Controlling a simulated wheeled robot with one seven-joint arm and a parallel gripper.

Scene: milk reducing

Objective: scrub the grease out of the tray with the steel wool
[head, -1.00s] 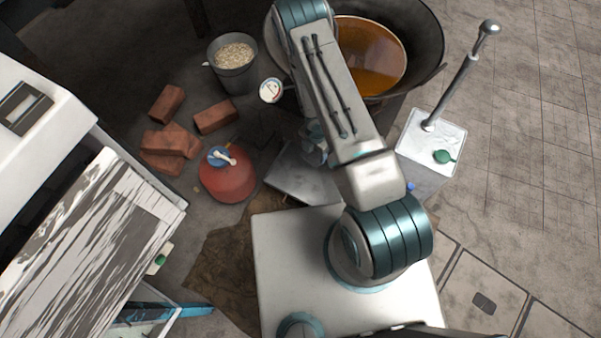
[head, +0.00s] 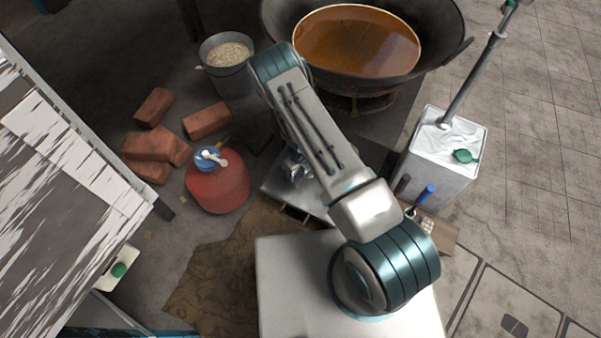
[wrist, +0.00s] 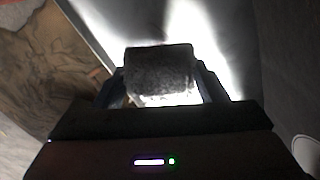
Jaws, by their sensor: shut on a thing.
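The steel wool (wrist: 160,68) is a dark grey, rough block in the wrist view. My gripper (wrist: 157,85) is shut on it, with a finger on each side. The metal tray (wrist: 95,22) is behind and under the wool, with a bright glare across it. In the head view the tray (head: 283,184) lies on the ground beyond my base, partly covered by my arm. My gripper (head: 296,166) is over the tray there, mostly hidden by my arm. I cannot tell whether the wool touches the tray. No grease can be made out.
A red gas bottle (head: 218,187) stands close left of the tray, with bricks (head: 158,146) beyond it. A big wok of brown liquid (head: 356,42) is behind. A white-topped box (head: 447,143) with a pump handle stands right. Brown cloth (head: 215,265) lies in front.

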